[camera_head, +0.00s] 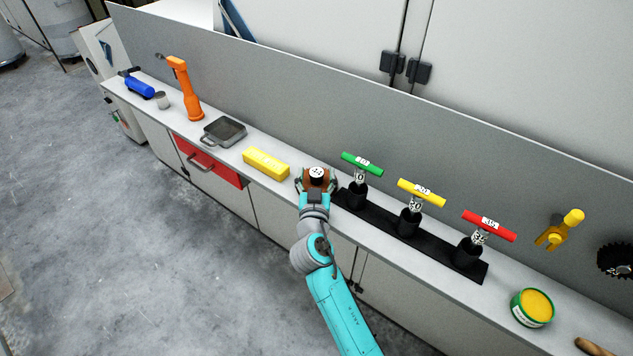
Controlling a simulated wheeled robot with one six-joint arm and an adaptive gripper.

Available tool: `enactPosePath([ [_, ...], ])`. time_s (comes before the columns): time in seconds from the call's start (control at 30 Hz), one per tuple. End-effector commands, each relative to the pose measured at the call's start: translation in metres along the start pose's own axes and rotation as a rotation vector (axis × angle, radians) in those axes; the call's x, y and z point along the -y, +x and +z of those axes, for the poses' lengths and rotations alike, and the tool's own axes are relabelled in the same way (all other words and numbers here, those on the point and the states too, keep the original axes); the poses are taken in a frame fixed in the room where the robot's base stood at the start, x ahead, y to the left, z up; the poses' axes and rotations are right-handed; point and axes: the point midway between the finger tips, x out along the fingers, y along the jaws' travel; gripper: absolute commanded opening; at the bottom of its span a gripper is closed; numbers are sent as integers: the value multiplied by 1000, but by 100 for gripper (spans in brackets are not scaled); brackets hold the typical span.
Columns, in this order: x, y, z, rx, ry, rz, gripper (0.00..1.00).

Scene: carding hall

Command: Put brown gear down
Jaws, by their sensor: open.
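The brown gear (318,187) sits at the bench top, just left of the black strip. It shows between the fingers of my gripper (317,180), with a round black-and-white top at its middle. My gripper is open around the gear. The gripper and wrist hide the gear's near side and underside, so I cannot tell whether it touches the bench.
A yellow block (266,163) lies left of my gripper. A black strip (433,243) to the right bears green (362,164), yellow (421,193) and red (489,226) T-handled tools. A grey tray (223,132) and an orange tool (186,92) stand further left.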

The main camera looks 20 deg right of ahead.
Motion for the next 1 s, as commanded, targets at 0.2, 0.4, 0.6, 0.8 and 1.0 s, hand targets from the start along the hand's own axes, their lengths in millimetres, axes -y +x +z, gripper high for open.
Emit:
enactPosePath([
  [0.2,0,0,0,0,0,0,48],
  [0.4,0,0,0,0,0,0,0],
  [0.6,0,0,-1,-1,0,0,0],
  [0.8,2,-4,-4,-2,1,0,0],
  [1.0,5,-7,-24,-5,3,1,0],
])
